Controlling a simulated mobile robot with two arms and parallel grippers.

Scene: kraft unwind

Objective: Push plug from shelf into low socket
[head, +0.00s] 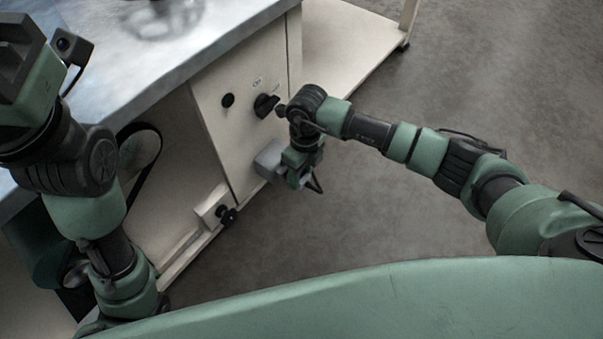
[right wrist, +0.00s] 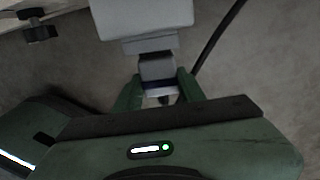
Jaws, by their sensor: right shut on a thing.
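The low socket is a light grey box (head: 268,158) low on the cream machine panel; it fills the top of the right wrist view (right wrist: 140,18). My right gripper (head: 297,174) is in front of it, and in the right wrist view its fingers (right wrist: 158,92) are closed on the plug. The plug (right wrist: 157,68) is a dark grey block lined up with the socket's lower face. They appear to meet, but I cannot tell how deep the plug sits. My left gripper (head: 20,45) is at the upper left, partly cut off, its jaws unclear.
The cream panel (head: 235,120) carries a black rotary switch (head: 265,105) and a round black button (head: 228,100) above the socket. A black knob (head: 227,215) sticks out lower left. A black cable (right wrist: 218,38) runs beside the socket. The floor (head: 400,215) to the right is clear.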

